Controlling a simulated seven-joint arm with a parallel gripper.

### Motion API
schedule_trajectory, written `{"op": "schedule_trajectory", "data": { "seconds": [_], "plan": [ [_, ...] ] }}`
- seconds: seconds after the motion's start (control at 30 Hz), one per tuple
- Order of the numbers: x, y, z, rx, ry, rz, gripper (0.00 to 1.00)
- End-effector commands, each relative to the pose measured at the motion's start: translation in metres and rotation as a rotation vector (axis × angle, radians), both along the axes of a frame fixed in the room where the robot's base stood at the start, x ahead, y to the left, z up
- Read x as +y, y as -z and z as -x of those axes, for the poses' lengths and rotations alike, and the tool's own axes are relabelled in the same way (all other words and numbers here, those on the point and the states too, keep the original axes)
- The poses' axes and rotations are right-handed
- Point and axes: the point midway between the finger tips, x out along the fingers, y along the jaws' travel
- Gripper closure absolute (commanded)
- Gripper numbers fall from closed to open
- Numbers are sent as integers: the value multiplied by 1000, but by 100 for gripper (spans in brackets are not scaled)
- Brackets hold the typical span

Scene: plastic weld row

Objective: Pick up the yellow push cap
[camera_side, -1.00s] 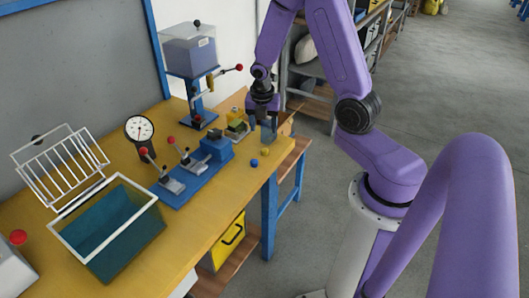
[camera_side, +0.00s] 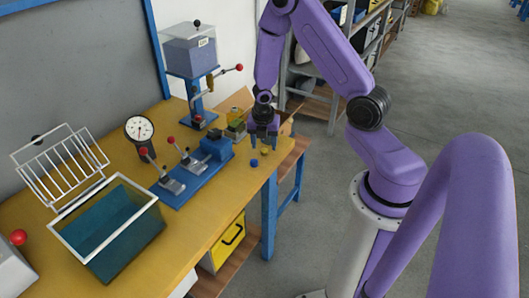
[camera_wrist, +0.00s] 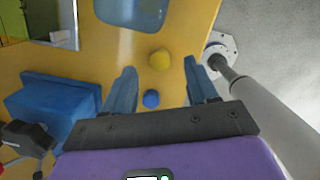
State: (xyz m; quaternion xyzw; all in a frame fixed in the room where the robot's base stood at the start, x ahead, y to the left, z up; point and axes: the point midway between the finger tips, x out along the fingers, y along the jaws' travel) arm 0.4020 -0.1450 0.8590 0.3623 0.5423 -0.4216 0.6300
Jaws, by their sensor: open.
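The yellow push cap (camera_side: 264,150) is a small round piece on the yellow bench top, near its right edge. In the wrist view the yellow cap (camera_wrist: 159,60) lies just ahead of the space between the fingers. A small blue cap (camera_side: 254,162) lies beside it, and in the wrist view this blue cap (camera_wrist: 151,99) is between the fingers, closer to the palm. My gripper (camera_side: 264,138) is above the caps, pointing down. In the wrist view my gripper (camera_wrist: 160,75) is open and empty. How high the fingertips are is hard to tell.
A blue fixture with levers (camera_side: 198,172) stands left of the caps. Behind are a press with a red-knobbed lever (camera_side: 200,85) and a small block stack (camera_side: 236,128). A dial gauge (camera_side: 139,129) and a teal tank (camera_side: 110,228) are further left.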

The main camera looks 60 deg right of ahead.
Motion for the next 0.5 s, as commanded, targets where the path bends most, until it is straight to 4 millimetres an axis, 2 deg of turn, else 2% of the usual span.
{"op": "schedule_trajectory", "data": {
  "seconds": [0.2, 0.5],
  "plan": [
    [-3, 18, -1, 1, -1, -1, 42],
    [-3, 25, -2, -1, 0, 0, 42]
  ]
}}
